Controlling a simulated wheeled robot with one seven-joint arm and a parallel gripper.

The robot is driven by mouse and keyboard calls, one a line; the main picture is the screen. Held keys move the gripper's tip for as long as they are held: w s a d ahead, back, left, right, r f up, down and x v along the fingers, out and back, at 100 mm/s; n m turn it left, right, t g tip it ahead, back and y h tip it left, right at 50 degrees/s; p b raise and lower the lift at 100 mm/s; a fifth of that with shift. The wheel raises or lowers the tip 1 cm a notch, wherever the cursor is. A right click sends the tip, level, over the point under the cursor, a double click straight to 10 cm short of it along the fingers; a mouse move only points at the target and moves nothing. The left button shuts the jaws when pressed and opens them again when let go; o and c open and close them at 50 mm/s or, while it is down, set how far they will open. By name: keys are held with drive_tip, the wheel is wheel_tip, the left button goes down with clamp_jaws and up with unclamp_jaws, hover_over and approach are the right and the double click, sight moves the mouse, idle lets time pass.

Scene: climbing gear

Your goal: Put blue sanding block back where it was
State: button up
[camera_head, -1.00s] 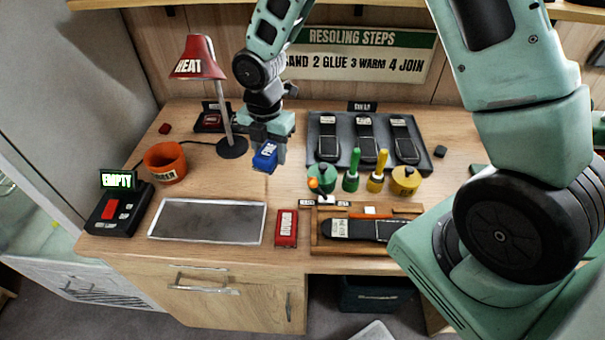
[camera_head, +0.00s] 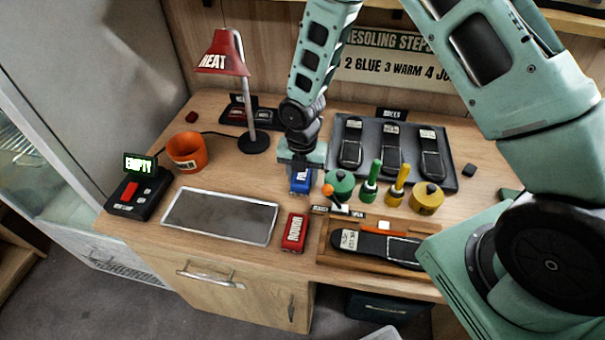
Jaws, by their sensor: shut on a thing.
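The blue sanding block (camera_head: 300,181) is in my gripper (camera_head: 300,176), which is shut on it. It is over or near the wooden bench, between the grey mat and the green pot; I cannot tell whether it touches the bench top. A red block (camera_head: 294,233), labelled in white, lies on the bench in front of it, to the right of the framed grey mat (camera_head: 220,217). The blue block's lower face shows no clear gap to the wood. My gripper's fingers are partly hidden by its own body.
A green pot (camera_head: 339,185), brushes and a yellow pot (camera_head: 426,198) stand right of my gripper. A wooden tray (camera_head: 322,252) holds a black sole. A red lamp (camera_head: 222,58), orange mug (camera_head: 187,152) and black box (camera_head: 140,196) stand left. Bare wood lies left of the gripper.

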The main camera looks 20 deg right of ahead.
drive_tip(key=shift+f, duration=0.35)
drive_tip(key=shift+f, duration=0.15)
drive_tip(key=o, duration=1)
drive_tip(key=shift+c, duration=0.2)
wheel_tip(320, 180, up, 12)
drive_tip(key=b, duration=0.2)
drive_tip(key=s+a+r+m, duration=0.2)
drive_tip(key=s+r+m, duration=0.2)
drive_tip(key=s+m, duration=0.3)
drive_tip(key=s+a+r+m, duration=0.2)
drive_tip(key=s+r+m, duration=0.2)
drive_tip(key=s+m, duration=0.3)
drive_tip(key=s+a+r+m, duration=0.2)
drive_tip(key=s+r+m, duration=0.2)
drive_tip(key=s+m, duration=0.3)
drive_tip(key=s, duration=0.4)
drive_tip(key=shift+a+y, duration=0.15)
drive_tip(key=shift+y, duration=0.15)
